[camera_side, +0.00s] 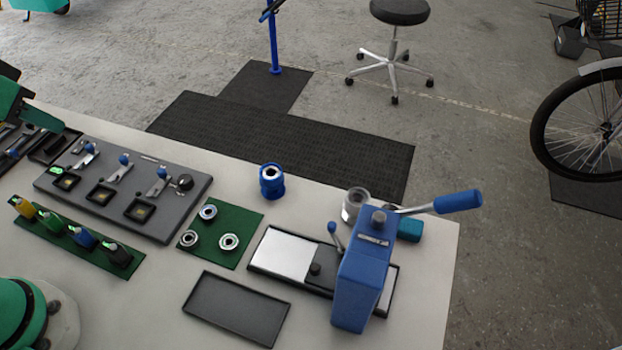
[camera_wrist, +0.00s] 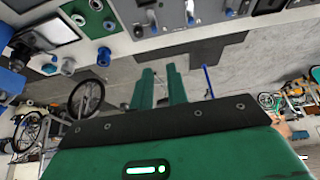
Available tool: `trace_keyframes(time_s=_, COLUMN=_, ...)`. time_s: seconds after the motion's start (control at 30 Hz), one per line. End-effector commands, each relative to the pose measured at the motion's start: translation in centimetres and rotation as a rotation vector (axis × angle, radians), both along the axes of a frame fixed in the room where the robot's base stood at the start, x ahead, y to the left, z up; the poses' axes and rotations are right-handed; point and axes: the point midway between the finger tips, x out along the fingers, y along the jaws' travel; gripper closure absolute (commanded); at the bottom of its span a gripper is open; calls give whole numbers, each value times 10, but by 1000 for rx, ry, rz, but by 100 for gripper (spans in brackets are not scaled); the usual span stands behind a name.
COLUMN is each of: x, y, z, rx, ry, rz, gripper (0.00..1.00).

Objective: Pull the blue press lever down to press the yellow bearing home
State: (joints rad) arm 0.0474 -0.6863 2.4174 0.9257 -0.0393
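The blue press (camera_side: 361,270) stands at the right end of the bench in the side view. Its lever (camera_side: 458,201) has a blue grip on a metal rod and sticks out to the right, nearly level and slightly raised. Part of the press (camera_wrist: 11,82) shows at the left edge of the wrist view. I cannot make out a yellow bearing; the press body hides part of the space under it. My gripper (camera_wrist: 160,70) shows two green fingers, apart with a gap and nothing seen between them. It is far from the lever.
A green mat (camera_side: 244,220) with several silver rings, a blue cup (camera_side: 271,182), a clear cylinder (camera_side: 355,206) and a teal block (camera_side: 410,229) lie around the press. An empty dark tray (camera_side: 236,308) is in front. A grey fixture board (camera_side: 125,190) stands left.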

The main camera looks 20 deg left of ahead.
Motion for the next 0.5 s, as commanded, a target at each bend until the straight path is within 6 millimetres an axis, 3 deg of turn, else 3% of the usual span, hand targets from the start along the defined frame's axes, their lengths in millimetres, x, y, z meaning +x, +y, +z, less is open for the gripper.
trace_keyframes(time_s=0.07, x=10, y=-8, z=10, rx=-9, ry=4, rz=-11, gripper=100)
trace_keyframes(time_s=0.5, x=74, y=-75, z=69, rx=-75, ry=42, rz=-62, gripper=100)
